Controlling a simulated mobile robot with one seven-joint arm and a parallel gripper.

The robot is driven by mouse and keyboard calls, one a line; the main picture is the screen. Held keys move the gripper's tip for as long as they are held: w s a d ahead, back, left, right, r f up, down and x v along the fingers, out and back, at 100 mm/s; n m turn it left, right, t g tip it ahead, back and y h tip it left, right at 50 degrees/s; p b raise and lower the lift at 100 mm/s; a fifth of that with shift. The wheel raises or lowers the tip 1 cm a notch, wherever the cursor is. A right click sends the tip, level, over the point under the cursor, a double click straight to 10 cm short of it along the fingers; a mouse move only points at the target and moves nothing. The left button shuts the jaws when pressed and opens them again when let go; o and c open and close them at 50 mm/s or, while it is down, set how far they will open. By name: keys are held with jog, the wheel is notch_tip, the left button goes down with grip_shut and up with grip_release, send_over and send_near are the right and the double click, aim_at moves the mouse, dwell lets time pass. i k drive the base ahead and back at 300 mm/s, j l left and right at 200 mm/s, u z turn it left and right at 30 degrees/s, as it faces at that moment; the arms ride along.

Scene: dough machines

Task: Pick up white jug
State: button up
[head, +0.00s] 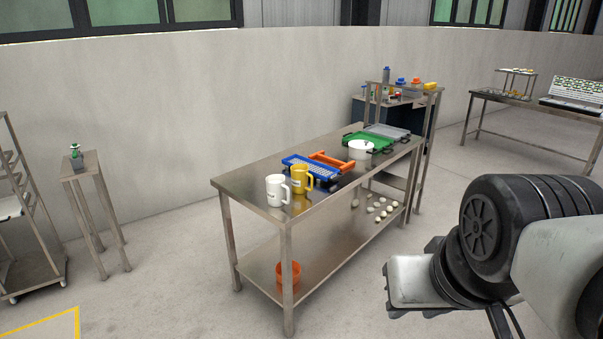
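The white jug (276,191) stands upright near the front left end of a steel table (240,182), with its handle to the right. A yellow jug (301,179) stands close behind it to the right. Part of my arm fills the lower right of the head view, apart from the table and well to the right of the jug. My gripper's fingers do not show in this view.
A blue tray (310,170), an orange frame (331,161), a white pot (360,150) and a green tray (366,141) lie farther along the table. An orange bucket (288,273) is on its lower shelf. A small stand (80,167) is left. Floor around the table looks clear.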

aim_at(275, 183)
jog(key=i+j, duration=0.2)
jog(key=i, duration=0.25)
jog(key=i+j, duration=0.2)
jog(key=i, duration=0.3)
jog(key=i+j, duration=0.2)
jog(key=i, duration=0.25)
jog(key=i+j+u, duration=0.1)
jog(key=i, duration=0.4)
jog(key=i+j, duration=0.3)
jog(key=i, duration=0.15)
